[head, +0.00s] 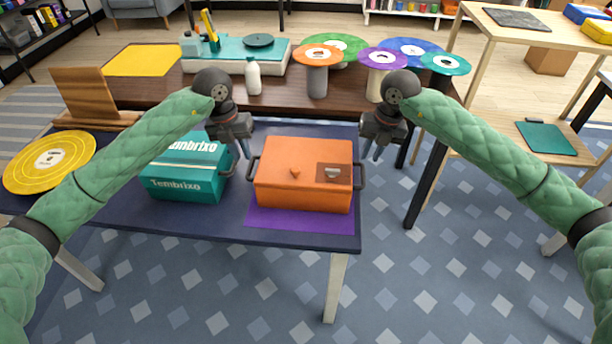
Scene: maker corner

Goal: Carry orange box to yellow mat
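The orange box (290,192) sits on a purple mat (300,220) on the navy-topped table. It has a dark handle on its left side and another on its right side. The yellow mat (142,60) lies flat at the far left, on the brown table behind. My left gripper (245,152) is just above and beside the box's left handle, its fingers pointing down. My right gripper (372,153) is above and to the right of the box's right handle. Both look empty; the finger gap is hard to make out on the left, and the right fingers look apart.
A teal box (185,182) stands left of the orange box. A yellow disc (50,162) and a wooden stand (85,95) are further left. A white bottle (253,77), a turntable (235,55) and several coloured discs on stands crowd the brown table (205,92).

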